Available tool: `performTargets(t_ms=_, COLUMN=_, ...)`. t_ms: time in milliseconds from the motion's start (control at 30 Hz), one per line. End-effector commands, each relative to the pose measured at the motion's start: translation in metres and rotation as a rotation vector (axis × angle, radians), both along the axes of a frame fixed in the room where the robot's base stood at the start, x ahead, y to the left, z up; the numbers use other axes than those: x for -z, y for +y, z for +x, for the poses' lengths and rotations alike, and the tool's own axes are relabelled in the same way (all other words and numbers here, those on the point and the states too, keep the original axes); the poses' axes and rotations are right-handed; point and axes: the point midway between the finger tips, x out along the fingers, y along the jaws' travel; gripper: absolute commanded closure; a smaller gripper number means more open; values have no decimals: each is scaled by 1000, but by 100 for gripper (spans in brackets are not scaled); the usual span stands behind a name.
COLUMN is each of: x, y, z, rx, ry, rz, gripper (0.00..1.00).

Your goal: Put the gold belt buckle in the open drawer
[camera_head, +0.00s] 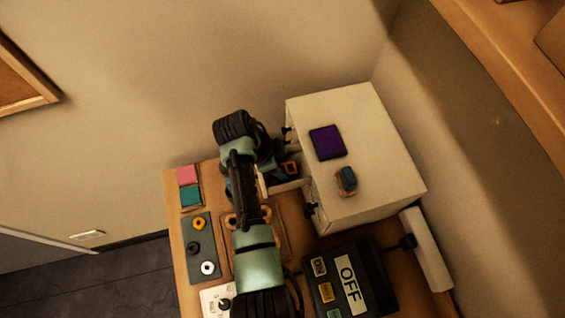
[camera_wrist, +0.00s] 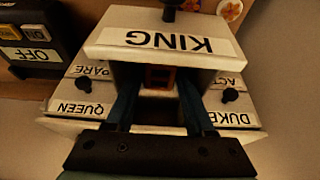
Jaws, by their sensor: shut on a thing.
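The open drawer labelled KING (camera_wrist: 205,46) sticks out of the white cabinet (camera_head: 335,105); in the head view the drawer (camera_head: 291,186) is partly hidden by my arm. The gold belt buckle, a small orange-gold square frame, shows in the head view (camera_head: 291,168) at the drawer and in the wrist view (camera_wrist: 160,77) between my fingers. My gripper (camera_wrist: 158,85) reaches down into the drawer opening with a dark finger on each side, shut on the buckle. Whether the buckle touches the drawer floor is too dark to tell.
A purple square (camera_head: 327,142) and a small blue-topped item (camera_head: 347,180) lie on the cabinet. A dark box marked OFF (camera_head: 373,278) stands in front. Other drawers look shut.

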Motion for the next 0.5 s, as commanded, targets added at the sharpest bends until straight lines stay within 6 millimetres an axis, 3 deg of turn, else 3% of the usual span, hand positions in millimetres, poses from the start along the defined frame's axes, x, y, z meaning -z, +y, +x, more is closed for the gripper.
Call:
performTargets(t_ms=233, x=3, y=0, z=0, rx=0, ry=-1, rz=0, gripper=100)
performTargets(t_ms=267, x=2, y=0, z=0, rx=0, ry=-1, rz=0, gripper=43)
performTargets(t_ms=333, x=2, y=0, z=0, rx=0, ry=-1, rz=0, gripper=34)
performTargets(t_ms=500, x=2, y=0, z=0, rx=0, ry=-1, rz=0, gripper=34)
